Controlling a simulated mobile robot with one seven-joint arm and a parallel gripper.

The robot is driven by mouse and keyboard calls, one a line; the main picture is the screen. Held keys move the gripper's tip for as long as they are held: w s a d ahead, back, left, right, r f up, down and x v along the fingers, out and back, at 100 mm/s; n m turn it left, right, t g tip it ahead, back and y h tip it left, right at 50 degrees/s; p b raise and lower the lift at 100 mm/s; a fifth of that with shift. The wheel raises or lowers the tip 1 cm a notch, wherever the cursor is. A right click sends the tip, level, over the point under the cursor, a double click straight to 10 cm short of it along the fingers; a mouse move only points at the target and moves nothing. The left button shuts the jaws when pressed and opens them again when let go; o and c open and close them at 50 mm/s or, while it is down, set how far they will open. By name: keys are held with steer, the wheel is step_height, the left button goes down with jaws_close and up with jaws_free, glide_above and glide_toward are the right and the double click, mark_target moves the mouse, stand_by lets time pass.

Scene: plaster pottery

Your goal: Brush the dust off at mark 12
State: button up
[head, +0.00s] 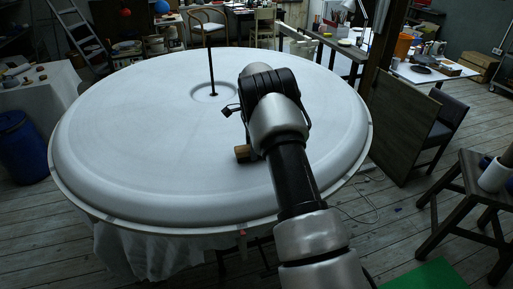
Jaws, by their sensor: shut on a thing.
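A large round white plaster disc (140,130) with a raised rim fills the middle of the head view. A thin dark rod (211,70) stands upright from a ringed hollow near its centre. My arm reaches in from the lower right over the disc. My gripper is hidden behind the arm's wrist. A small brown wooden block-like piece (243,152) shows beside the wrist, close to the disc; it may be part of a brush, but I cannot tell. Whether it touches the plaster is unclear. No numbered mark and no distinct dust patch can be made out on the plaster.
A brown board (408,130) and a dark chair (446,125) stand to the right. A wooden stool (470,190) is nearer at right. A blue barrel (24,148) stands at left, and a ladder (75,30) behind. A green mat (425,275) lies at lower right.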

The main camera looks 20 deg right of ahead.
mark_target(242, 148)
steer(key=shift+a, duration=1.75)
steer(key=shift+a+f, duration=0.1)
steer(key=shift+a, duration=1.55)
steer(key=shift+a, duration=1.55)
step_height(242, 148, up, 6)
steer(key=p, duration=0.3)
steer(key=shift+d+r, duration=0.1)
steer(key=shift+r, duration=0.1)
steer(key=shift+r+p, duration=1.25)
steer(key=shift+r, duration=0.25)
